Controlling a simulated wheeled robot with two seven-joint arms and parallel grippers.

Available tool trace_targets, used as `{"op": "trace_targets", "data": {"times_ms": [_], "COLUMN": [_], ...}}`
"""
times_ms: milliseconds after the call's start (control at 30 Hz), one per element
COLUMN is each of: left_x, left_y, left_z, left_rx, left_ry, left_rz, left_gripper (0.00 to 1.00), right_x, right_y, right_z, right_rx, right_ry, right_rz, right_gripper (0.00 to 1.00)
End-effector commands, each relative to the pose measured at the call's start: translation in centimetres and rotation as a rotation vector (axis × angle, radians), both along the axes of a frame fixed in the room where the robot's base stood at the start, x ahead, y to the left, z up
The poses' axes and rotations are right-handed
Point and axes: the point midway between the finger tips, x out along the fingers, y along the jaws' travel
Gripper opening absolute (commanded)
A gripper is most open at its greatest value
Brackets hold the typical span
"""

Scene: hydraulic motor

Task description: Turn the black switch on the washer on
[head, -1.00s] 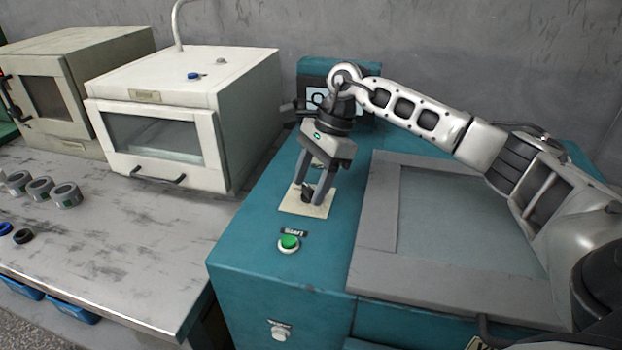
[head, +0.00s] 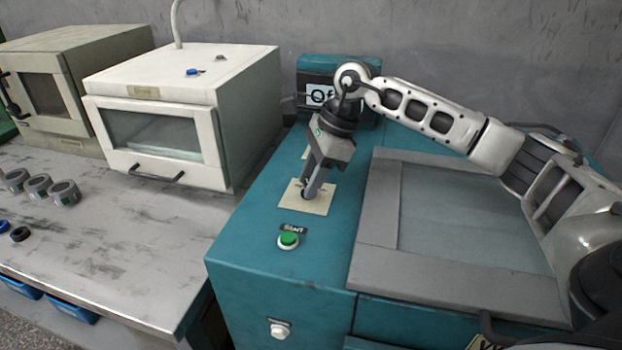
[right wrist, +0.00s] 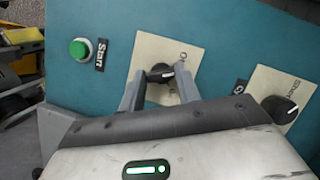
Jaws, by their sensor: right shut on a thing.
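The teal washer (head: 250,245) stands in the middle of the head view. Its black switch (right wrist: 159,72) sits on a cream plate (head: 314,207), which also shows in the right wrist view (right wrist: 150,50). My right gripper (head: 308,192) points down at the plate, and its fingers are shut on the switch from both sides. In the right wrist view the gripper (right wrist: 160,78) has one finger on each side of the knob, which bears a white mark. In the head view the fingers mostly hide the switch. My left gripper is not in view.
A green start button (head: 289,239) sits in front of the plate. A second black knob (right wrist: 279,109) on its own plate is behind. A display (head: 319,95) reading "Of", partly covered, stands at the back. A grey-framed lid (head: 378,215) lies to the right.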

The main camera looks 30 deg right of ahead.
Motion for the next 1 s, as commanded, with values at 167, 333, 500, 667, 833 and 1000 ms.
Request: {"op": "trace_targets", "data": {"times_ms": [167,333,500,667,833,1000], "left_x": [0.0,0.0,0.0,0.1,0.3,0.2], "left_y": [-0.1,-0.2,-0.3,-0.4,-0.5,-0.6], "left_z": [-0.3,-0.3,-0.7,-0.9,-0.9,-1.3], "left_rx": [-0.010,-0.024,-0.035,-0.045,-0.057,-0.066], "left_ry": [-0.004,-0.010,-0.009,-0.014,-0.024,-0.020], "left_rz": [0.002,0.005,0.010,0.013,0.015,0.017], "left_gripper": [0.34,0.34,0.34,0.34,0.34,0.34], "right_x": [-0.1,-0.2,-0.2,-0.3,-0.3,-0.3], "right_y": [0.0,0.1,0.2,0.3,0.4,0.5], "right_z": [-0.1,-0.1,-0.1,-0.1,-0.1,0.0], "right_rx": [0.000,0.000,-0.001,-0.001,0.000,0.000], "right_ry": [-0.003,-0.004,-0.005,-0.005,-0.005,-0.005], "right_rz": [-0.167,-0.328,-0.489,-0.641,-0.802,-0.956], "right_gripper": [0.10,0.10,0.10,0.10,0.10,0.10]}}
